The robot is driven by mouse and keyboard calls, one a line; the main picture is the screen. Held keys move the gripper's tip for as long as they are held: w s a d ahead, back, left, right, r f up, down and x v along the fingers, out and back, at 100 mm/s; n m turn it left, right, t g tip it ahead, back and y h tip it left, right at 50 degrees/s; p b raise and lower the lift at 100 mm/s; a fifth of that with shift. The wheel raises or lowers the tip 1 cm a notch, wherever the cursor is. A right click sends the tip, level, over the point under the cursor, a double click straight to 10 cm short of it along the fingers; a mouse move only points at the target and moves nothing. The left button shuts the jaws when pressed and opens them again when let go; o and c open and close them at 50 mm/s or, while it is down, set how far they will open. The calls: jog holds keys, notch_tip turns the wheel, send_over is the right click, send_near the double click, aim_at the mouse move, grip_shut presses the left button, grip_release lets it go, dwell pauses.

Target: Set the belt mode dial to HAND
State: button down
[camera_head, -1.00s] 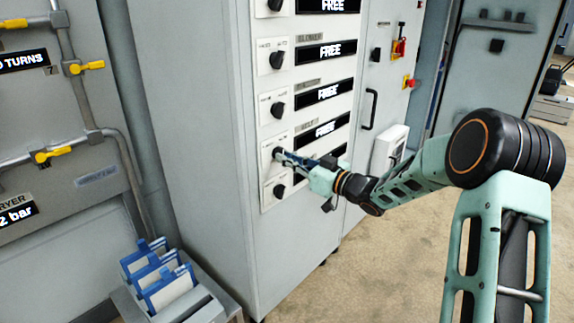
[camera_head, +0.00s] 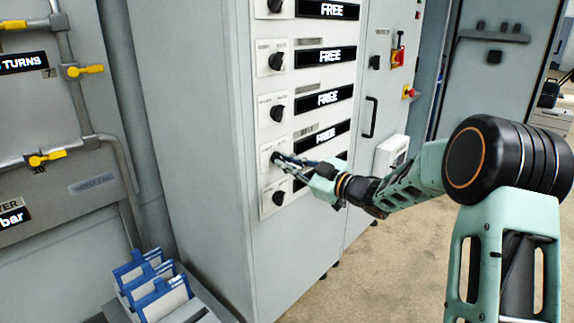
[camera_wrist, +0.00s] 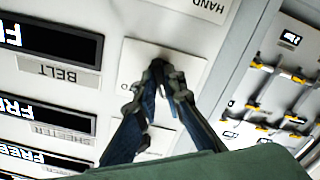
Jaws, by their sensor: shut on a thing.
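The belt mode dial (camera_wrist: 170,54) is a small dark knob on a white plate (camera_wrist: 133,58), mostly covered by the fingers. My gripper (camera_head: 279,159) reaches the cabinet from the right, at the second plate from the bottom of the dial column. In the wrist view my gripper (camera_wrist: 161,70) has its two fingertips closed together on the dial. This view is turned over, so the BELT label (camera_wrist: 58,70) reads upside down. Which mark the dial points to is hidden by the fingers.
Another dial (camera_head: 278,197) sits just below, and a similar dial (camera_head: 277,113) just above. Black displays reading FREE (camera_head: 321,136) stand to the right of the dials. A blue-framed rack (camera_head: 152,285) stands low at left. Yellow-handled valves (camera_head: 88,70) are on the left wall.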

jog(key=c, duration=2)
grip_release()
jog(key=v, duration=1.2)
jog(key=shift+s, duration=0.1)
